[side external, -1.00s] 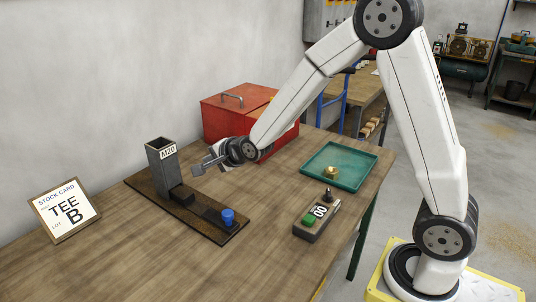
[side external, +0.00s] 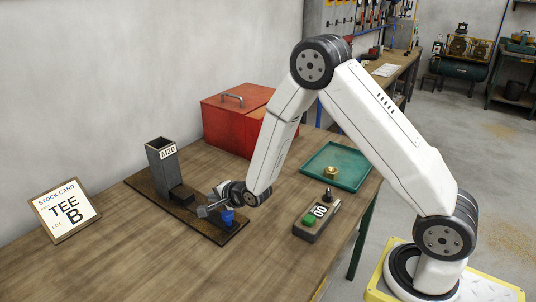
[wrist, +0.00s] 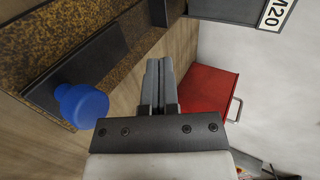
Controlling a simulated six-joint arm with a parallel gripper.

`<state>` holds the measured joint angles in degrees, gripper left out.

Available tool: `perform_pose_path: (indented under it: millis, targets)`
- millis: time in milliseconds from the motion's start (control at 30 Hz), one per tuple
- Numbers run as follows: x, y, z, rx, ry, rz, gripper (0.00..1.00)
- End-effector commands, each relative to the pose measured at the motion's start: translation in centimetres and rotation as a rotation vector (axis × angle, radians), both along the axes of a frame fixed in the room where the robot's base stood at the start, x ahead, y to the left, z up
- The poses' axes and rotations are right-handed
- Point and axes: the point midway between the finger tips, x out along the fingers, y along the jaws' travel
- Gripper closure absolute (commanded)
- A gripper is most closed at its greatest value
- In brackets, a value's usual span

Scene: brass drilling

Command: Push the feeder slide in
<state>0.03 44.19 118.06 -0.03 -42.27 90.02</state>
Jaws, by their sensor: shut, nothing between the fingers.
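The feeder (side external: 135,184) is a dark wooden base with an upright grey magazine (side external: 163,162) labelled M20 at its far end. The feeder slide (side external: 207,214) is a dark flat bar with a blue knob (side external: 228,217) on its outer end; the knob also shows at left in the wrist view (wrist: 82,105). My gripper (side external: 205,211) is shut and empty, above the slide close to the knob, on its magazine side in the side view. In the wrist view my shut fingers (wrist: 159,85) are right of the knob. I cannot tell how high they are.
A red toolbox (side external: 228,127) stands behind my gripper against the wall. A green tray (side external: 340,168) with a brass part (side external: 331,173) lies to the right. A counter box (side external: 315,220) with a green button is in front of it. A stock card (side external: 64,210) stands at left. The front of the table is clear.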

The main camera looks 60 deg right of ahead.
Motion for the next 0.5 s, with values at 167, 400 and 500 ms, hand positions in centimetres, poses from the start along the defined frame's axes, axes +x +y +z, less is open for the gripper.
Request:
perform_pose_path:
  millis: [167,400,500]
  targets:
    - [0.01,0.0,0.02,0.0,0.0,0.0,1.0]
    - [0.27,0.0,-0.12,0.0,0.0,0.0,1.0]
    - [0.62,0.0,-0.36,0.0,0.0,0.0,1.0]
